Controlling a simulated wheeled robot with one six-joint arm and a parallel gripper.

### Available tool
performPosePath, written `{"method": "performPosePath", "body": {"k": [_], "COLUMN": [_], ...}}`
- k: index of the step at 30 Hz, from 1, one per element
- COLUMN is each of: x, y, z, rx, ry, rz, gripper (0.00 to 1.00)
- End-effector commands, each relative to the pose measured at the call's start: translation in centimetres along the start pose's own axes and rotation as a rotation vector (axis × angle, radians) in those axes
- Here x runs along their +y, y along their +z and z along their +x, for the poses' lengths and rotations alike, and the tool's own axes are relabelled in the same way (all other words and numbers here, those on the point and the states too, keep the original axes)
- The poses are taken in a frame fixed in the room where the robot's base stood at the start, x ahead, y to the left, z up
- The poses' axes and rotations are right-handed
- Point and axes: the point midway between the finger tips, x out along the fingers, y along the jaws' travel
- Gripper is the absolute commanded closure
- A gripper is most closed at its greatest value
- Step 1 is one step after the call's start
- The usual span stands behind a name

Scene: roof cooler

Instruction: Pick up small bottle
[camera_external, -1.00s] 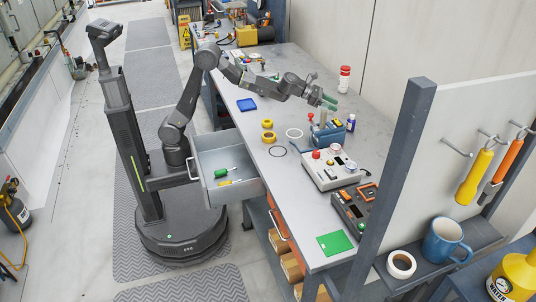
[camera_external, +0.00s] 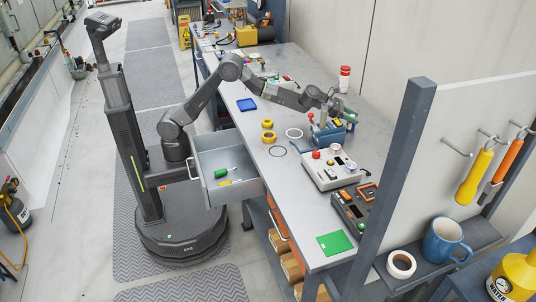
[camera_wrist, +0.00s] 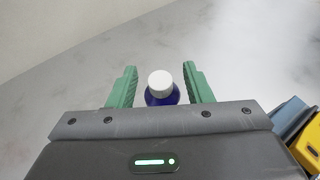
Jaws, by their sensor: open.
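The small bottle (camera_wrist: 161,88) is dark blue with a white cap. In the wrist view it stands between the two green fingers of my gripper (camera_wrist: 160,85), with a gap on each side. In the external view my gripper (camera_external: 342,116) is lowered over the workbench, beside the blue tool holder. The bottle is mostly hidden there by my gripper. My gripper is open and holds nothing.
The blue tool holder (camera_external: 327,136) with upright tools stands close to my gripper. A red-and-white container (camera_external: 345,78) stands behind, near the wall. A control box (camera_external: 331,169) sits nearer the front. The workbench (camera_external: 225,118) has bare patches.

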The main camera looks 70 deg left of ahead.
Motion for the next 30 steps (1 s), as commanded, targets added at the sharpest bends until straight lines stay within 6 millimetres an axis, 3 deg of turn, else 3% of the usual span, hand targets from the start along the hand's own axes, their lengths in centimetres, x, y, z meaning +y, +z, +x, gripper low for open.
{"method": "performPosePath", "body": {"k": [9, 16, 30], "x": [-0.03, -0.02, -0.02], "y": [-0.04, -0.04, 0.51], "z": [0.36, 0.35, 0.11], "rx": [0.000, 0.000, 0.000], "ry": [0.000, 0.000, 0.000], "rz": [0.000, 0.000, 0.000], "gripper": [0.56, 1.00, 1.00]}}
